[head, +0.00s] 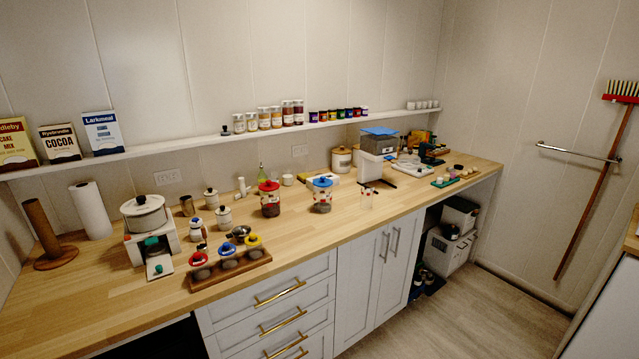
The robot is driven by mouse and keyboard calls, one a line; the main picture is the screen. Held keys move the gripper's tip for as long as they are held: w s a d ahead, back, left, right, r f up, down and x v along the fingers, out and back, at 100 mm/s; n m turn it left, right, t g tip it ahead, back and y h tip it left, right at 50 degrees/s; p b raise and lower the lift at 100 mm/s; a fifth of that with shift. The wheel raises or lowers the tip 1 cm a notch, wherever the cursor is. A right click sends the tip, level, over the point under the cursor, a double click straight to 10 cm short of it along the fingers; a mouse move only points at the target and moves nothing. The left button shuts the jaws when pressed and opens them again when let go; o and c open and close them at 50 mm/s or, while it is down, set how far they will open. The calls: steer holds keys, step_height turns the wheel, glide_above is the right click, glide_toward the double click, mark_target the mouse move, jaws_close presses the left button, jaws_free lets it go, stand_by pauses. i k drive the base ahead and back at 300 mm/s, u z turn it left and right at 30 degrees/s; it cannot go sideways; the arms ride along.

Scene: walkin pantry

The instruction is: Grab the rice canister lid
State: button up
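No label reading rice is legible, so I cannot tell which vessel is the rice canister. A clear canister (270,205) with a red lid (268,185) stands mid-counter. To its right is a clear canister (322,201) with a blue lid (323,182). Small white canisters with dark-knobbed lids, one at the left (211,200) and one in front of it (224,217), stand further left. A larger cream canister (341,161) stands at the back. A tall dispenser (372,165) with a blue top (379,131) stands beside it. My gripper is not in view.
A wooden rack (229,270) with several small coloured-lidded jars sits at the counter's front edge. A pot (144,214) on a white stand and a paper roll (91,210) are left. A narrow shelf (180,145) runs behind. Floor (470,315) is clear at right.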

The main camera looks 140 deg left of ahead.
mark_target(322, 182)
steer(key=u, duration=3.9)
steer(key=k, duration=1.2)
steer(key=z, duration=0.85)
steer(key=i, duration=3.35)
steer(key=u, duration=0.55)
steer(key=i, duration=1.2)
steer(key=u, duration=1.75)
steer(key=i, duration=1)
steer(key=u, duration=0.95)
